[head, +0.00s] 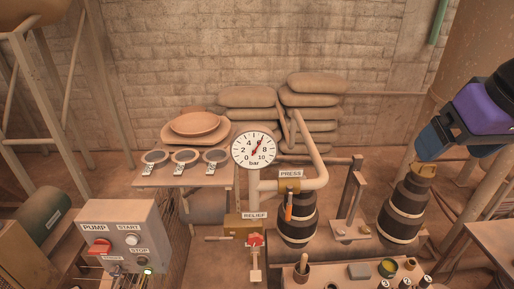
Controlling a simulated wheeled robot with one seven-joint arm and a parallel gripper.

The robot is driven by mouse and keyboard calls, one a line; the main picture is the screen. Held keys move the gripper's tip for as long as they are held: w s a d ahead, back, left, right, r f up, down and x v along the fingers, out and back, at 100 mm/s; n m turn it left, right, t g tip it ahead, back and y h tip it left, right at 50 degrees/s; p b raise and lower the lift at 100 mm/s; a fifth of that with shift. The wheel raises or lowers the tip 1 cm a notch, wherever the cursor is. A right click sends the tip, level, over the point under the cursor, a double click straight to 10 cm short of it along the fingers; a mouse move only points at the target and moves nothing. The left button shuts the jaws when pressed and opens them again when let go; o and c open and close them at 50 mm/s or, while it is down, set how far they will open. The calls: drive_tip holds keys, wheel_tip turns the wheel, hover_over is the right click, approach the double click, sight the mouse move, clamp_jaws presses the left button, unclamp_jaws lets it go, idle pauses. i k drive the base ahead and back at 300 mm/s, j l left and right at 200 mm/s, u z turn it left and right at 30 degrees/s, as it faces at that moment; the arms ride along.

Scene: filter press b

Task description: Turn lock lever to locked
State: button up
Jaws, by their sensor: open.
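No lever in view has a readable lock marking, so I cannot tell which is the lock lever. An orange-handled lever (289,207) hangs upright below the PRESS label, in front of a dark ribbed cylinder. A red handle (255,240) sits below the RELIEF label, and a red rotary handle (99,247) is on the PUMP panel. My gripper (455,152) is at the upper right, empty, with its blue fingers spread apart and pointing down. It is far from these handles. Its left finger shows just above a yellow fitting (425,169) on a second dark cylinder (403,212).
A round pressure gauge (254,149) and a bent pipe (318,155) rise in the middle. The grey PUMP panel (130,235) stands at lower left. A shelf (160,178) holds several ring-shaped parts. A cup with a tool (301,271) stands at the front. Sacks (315,90) lie behind.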

sight(208, 239)
drive_tip(key=k+l, duration=0.2)
drive_tip(key=l, duration=0.15)
drive_tip(key=k+l, duration=0.2)
drive_tip(key=l, duration=0.15)
drive_tip(key=k+l+u, duration=0.1)
drive_tip(key=k+l, duration=0.15)
drive_tip(key=l, duration=0.15)
